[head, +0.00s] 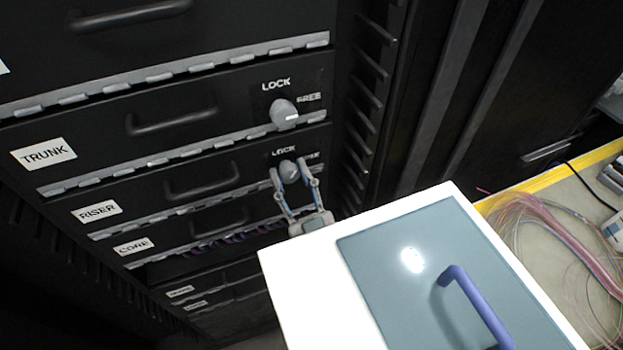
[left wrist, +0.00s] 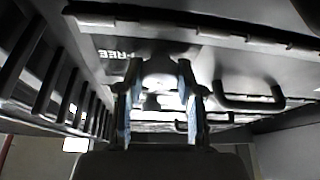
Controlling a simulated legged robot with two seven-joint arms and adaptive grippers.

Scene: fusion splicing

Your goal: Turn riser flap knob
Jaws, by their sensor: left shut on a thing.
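The riser flap is a black panel with a "RISER" label (head: 96,211) at its left and a dark handle (head: 202,182) in its middle. Its grey knob (head: 288,171) sits at the right under the word LOCK. My left gripper (head: 290,180) reaches up to this knob, with its fingers on either side of it. The knob's pointer direction is partly hidden by the fingers.
The trunk flap (head: 95,140) above has its own knob (head: 284,114), its mark pointing toward FREE. A white box (head: 300,262) with a blue-grey lid and purple handle (head: 478,305) stands close at the right. Loose pink fibres (head: 545,235) lie on a bench at far right.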

